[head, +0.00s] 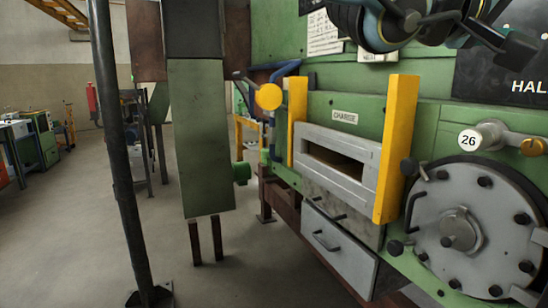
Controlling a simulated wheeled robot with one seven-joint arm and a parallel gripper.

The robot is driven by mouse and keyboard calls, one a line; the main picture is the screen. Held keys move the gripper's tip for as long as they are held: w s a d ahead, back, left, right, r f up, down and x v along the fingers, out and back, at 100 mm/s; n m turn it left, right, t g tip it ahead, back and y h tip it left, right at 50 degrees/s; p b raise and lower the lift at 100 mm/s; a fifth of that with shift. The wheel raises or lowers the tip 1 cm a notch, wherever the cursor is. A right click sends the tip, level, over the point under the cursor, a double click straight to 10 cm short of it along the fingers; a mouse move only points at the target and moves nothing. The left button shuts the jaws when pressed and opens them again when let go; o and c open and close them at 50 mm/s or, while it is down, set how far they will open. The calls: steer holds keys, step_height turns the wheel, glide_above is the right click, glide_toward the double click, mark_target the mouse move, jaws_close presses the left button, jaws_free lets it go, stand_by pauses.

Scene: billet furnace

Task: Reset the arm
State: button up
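The green furnace front (278,107) fills the right half. Its charging slot (338,164) is a grey-framed opening between two yellow posts (397,150), with a dark interior. I see nothing sticking out of the slot.
A dark pole (116,150) stands close at the left on a floor plate. A green cabinet (200,140) on thin legs stands behind it. A grey drawer (338,250) is below the slot; a round bolted cover (465,230) is at right.

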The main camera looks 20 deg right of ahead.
steer(key=w+a+f+n+t+y, duration=0.1)
steer(key=w+f+n+t+y, duration=0.15)
steer(key=w+f, duration=0.45)
steer(key=w+a+f+n+t+y, duration=0.1)
steer(key=w+a+f+t, duration=0.2)
steer(key=w, duration=0.7)
steer(key=w+a+f+n+t+y, duration=0.1)
steer(key=w+a+f+t+y, duration=0.15)
steer(key=w+a+f, duration=0.45)
steer(key=w+a+f+n+t+y, duration=0.15)
steer(key=w+a+f+y, duration=0.3)
steer(key=w, duration=0.45)
steer(key=w+a+f+n+y, duration=0.1)
steer(key=w+a+f+y, duration=0.15)
steer(key=a+f, duration=0.55)
steer(key=w+a+f+n+y, duration=0.1)
steer(key=w+a+f+y, duration=0.3)
steer(key=a, duration=0.7)
steer(key=s+a+f+g+y, duration=0.1)
steer(key=s+a+f+g, duration=0.1)
steer(key=s+a+f, duration=0.2)
steer(key=s+a+f+g, duration=0.3)
steer(key=s+a+f, duration=0.2)
steer(key=a, duration=0.6)
steer(key=shift+s+a+n+y, duration=0.15)
steer(key=shift+n+y, duration=0.25)
steer(key=shift+g, duration=0.25)
